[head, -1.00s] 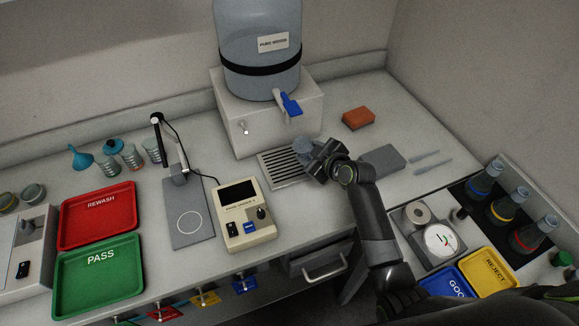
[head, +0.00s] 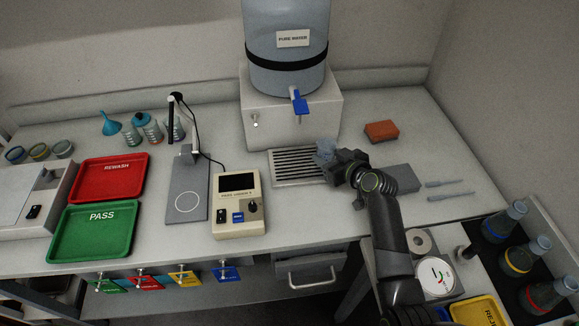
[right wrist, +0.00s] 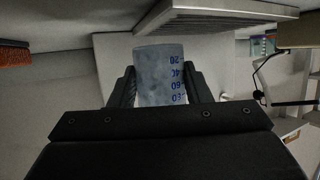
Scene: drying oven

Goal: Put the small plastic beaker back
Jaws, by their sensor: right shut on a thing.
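The small plastic beaker (right wrist: 160,75) is translucent with blue graduation numbers. In the right wrist view it sits between the two fingers of my right gripper (right wrist: 160,88), which is shut on it. In the head view the beaker (head: 326,150) shows as a pale bluish shape at the tip of my right gripper (head: 335,162), by the right end of the slatted drip tray (head: 285,167). The gripper hides part of it, and I cannot tell whether it touches the tray. My left gripper is not in view.
The water dispenser (head: 290,115) with a blue tap (head: 298,103) stands just behind. An orange sponge (head: 381,131) and a grey block (head: 400,180) lie to the right. A meter (head: 238,205), red tray (head: 110,177) and green tray (head: 95,228) are at left.

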